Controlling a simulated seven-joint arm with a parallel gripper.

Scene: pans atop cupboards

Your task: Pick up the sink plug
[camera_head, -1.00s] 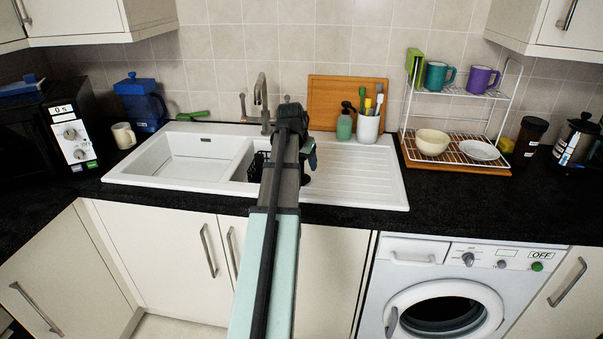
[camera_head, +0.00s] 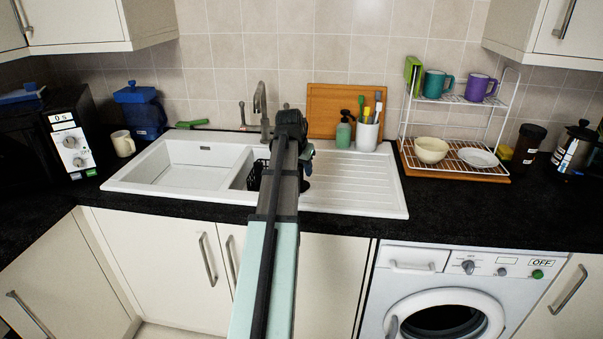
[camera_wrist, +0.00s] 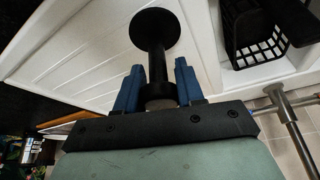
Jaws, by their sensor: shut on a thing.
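The sink plug (camera_wrist: 156,58) is black, with a wide round disc, a narrower stem and a rounded end between my fingers. My gripper (camera_wrist: 158,88) is shut on that end with its two blue fingers. The disc points away from the gripper, over the white ridged drainer in the wrist view. I cannot tell whether the disc touches the drainer. In the head view my arm hides most of the gripper, and a small dark part of the plug (camera_head: 304,186) shows beside it, over the drainer's left edge.
The white sink (camera_head: 170,187) has a basin at left and a black basket (camera_wrist: 255,35) in its small bowl. A tap (camera_head: 261,100) stands behind. A soap bottle (camera_head: 344,132) and a white utensil cup (camera_head: 367,137) stand behind the drainer (camera_head: 360,185). A dish rack (camera_head: 405,115) stands right.

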